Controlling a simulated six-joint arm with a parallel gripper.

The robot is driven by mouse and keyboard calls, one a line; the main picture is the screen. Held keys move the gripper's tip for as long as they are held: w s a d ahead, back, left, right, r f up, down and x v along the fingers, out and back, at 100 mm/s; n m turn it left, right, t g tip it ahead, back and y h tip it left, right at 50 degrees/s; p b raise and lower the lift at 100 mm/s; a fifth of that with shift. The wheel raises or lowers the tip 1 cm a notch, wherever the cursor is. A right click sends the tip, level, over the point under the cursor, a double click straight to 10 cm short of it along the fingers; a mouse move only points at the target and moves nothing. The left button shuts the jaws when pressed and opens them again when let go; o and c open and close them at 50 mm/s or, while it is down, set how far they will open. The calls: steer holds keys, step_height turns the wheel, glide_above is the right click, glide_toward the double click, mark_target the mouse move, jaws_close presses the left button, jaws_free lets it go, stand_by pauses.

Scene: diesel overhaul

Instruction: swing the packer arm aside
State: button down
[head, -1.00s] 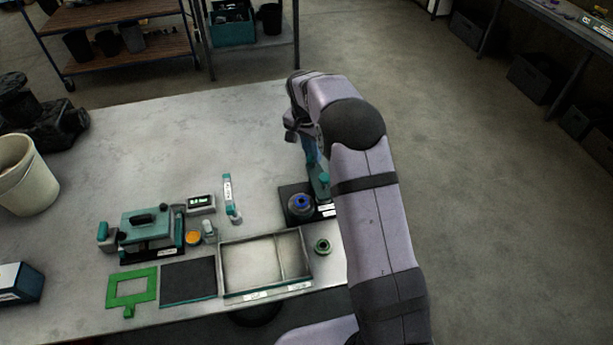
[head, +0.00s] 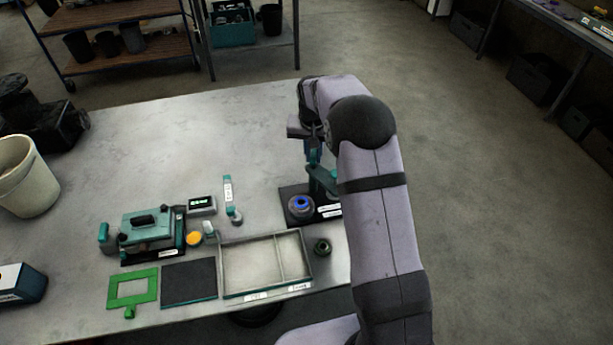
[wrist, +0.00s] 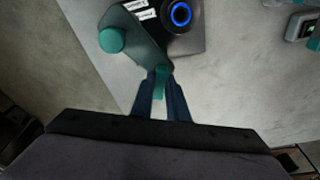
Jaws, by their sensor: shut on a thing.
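The packer arm (wrist: 140,48) is a grey-teal bar with a round teal knob (wrist: 112,40) in the wrist view. In the head view, the packer arm (head: 321,180) shows beside my forearm, partly hidden by it. My gripper (wrist: 161,85) is shut on the teal tab at the bar's end. In the head view, my gripper (head: 314,152) is small and partly covered by the wrist. The blue-ringed round pot (head: 301,204) stands on a black base (head: 328,212). The blue ring (wrist: 180,14) is uncovered in the wrist view, with the bar beside it.
A divided tray (head: 252,291) lies in front of the base, with a small dark green ring (head: 322,246) beside it. A teal-topped device (head: 147,226), a green frame (head: 132,289) and a dark pad (head: 189,281) stand left. The back of the table is clear.

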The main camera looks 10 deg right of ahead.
stand_by(0.4)
steer(key=n, duration=0.3)
steer(key=shift+d+y+p, duration=0.1)
steer(key=shift+y+p, duration=0.2)
steer(key=c, duration=1.7)
jaws_free()
steer(key=shift+r, duration=0.1)
steer(key=shift+r+p, duration=1.95)
steer(key=shift+r, duration=0.75)
steer(key=shift+r, duration=0.15)
